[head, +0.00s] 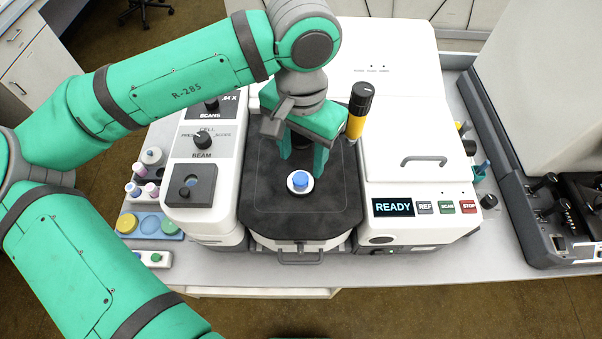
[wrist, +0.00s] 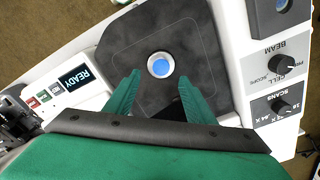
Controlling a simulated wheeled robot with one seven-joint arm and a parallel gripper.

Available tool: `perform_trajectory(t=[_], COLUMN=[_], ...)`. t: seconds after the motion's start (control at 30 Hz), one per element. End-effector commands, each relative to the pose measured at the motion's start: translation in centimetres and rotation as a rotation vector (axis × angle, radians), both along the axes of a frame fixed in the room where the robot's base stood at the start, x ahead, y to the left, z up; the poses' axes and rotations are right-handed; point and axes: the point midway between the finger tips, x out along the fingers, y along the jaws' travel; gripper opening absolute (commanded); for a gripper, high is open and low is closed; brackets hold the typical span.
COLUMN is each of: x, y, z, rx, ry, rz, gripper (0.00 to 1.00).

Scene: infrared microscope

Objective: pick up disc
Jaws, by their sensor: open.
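The disc (head: 300,181) is blue with a pale ring around it and lies on the dark stage plate (head: 265,205) of the microscope. It also shows in the wrist view (wrist: 160,66), ahead of the fingertips and roughly midway between their lines. My gripper (head: 303,170) is open and empty, with its two green fingers apart, just behind the disc in the head view. In the wrist view my gripper (wrist: 160,76) shows both fingers pointing toward the disc, apart from it. The exact height of the fingertips above the plate is hard to tell.
A yellow-and-black knobbed post (head: 358,110) stands right of my gripper. The READY display panel (head: 393,207) is to the right, the cell and beam housing (head: 205,180) to the left. A tray with coloured discs (head: 150,226) and small vials sit at the far left.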

Motion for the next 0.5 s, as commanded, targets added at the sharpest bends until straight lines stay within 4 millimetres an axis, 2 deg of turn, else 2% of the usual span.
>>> perform_trajectory(t=[0.27, 0.5], x=[0.0, 0.0], y=[0.1, 0.0], z=[-2.0, -5.3], rx=[0.000, 0.000], ry=[0.001, 0.002], rz=[0.001, -0.006], gripper=[0.50, 0.50])
